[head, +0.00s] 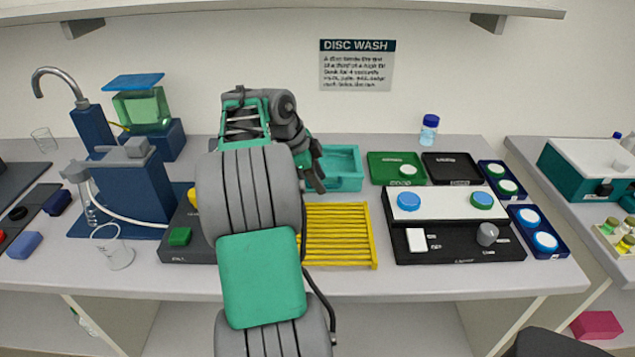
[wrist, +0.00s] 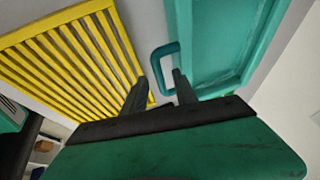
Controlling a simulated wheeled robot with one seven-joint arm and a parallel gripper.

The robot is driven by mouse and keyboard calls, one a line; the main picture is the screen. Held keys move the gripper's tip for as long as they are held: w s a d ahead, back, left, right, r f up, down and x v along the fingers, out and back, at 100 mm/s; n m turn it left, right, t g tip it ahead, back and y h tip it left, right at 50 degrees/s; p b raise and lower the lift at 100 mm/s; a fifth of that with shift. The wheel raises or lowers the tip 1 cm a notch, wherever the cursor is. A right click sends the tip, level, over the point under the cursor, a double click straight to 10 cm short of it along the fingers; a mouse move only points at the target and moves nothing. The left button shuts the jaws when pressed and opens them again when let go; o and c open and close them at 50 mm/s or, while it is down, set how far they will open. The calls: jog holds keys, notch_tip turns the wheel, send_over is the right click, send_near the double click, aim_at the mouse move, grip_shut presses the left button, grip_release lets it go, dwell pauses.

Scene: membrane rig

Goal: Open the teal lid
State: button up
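The teal lid (head: 343,165) is at the back of the bench, behind the yellow rack, partly hidden by my arm in the head view. In the wrist view it is a teal panel (wrist: 222,45) with a raised rim and a darker teal loop handle (wrist: 158,62) on its left edge. My gripper (head: 319,181) is at the lid's front left. In the wrist view my gripper (wrist: 160,77) is open, its two fingers apart with part of the handle showing between them. I cannot tell whether either finger touches the handle.
A yellow slatted rack (head: 338,236) lies in front of the lid, close to the left finger in the wrist view. A green tray (head: 381,177) and a black tray (head: 452,175) stand right of the lid. A blue pump stand (head: 134,188) is at left.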

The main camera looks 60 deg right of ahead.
jog(key=shift+f, duration=0.1)
grip_shut()
dwell(0.3)
dwell(1.1)
